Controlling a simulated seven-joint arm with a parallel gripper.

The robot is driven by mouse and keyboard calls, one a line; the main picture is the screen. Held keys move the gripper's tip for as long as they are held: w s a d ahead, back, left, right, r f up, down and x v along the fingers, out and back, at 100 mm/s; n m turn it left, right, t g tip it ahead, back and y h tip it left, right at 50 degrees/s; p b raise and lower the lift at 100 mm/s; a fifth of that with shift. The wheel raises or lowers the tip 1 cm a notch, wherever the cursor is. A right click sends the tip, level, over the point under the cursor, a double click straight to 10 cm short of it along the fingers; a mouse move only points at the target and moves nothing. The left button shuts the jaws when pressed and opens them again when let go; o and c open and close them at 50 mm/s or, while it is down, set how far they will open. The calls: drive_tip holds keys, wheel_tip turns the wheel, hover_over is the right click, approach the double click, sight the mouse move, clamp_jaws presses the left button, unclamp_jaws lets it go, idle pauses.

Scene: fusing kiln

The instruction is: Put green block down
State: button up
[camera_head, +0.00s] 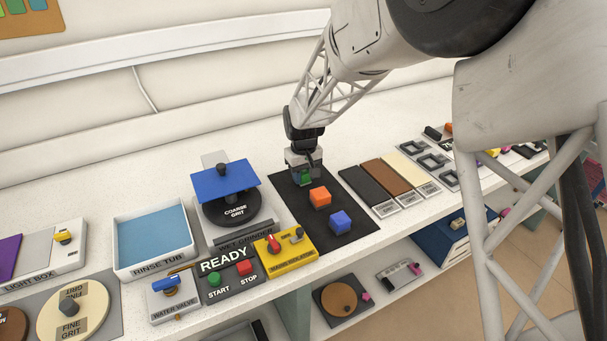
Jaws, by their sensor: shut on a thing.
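The green block (306,179) is between the fingers of my gripper (304,172), which is shut on it. The gripper points down over the far part of a black mat (322,236). I cannot tell whether the block touches the mat. The fingers hide part of the block. An orange block (320,197) and a blue block (340,222) sit on the same mat, nearer the front edge and a little to the right of the green one.
Left of the mat is the wet grinder (232,212) with a blue plate above its disc. A yellow switch box (285,252) stands at the mat's front left. Dark, brown and cream strips (385,178) lie to the right.

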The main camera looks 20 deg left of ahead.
drive_tip(key=shift+f, duration=0.15)
drive_tip(key=o, duration=0.9)
drive_tip(key=shift+c, duration=0.2)
wheel_tip(320, 180, up, 12)
drive_tip(key=shift+r, duration=0.2)
idle(0.5)
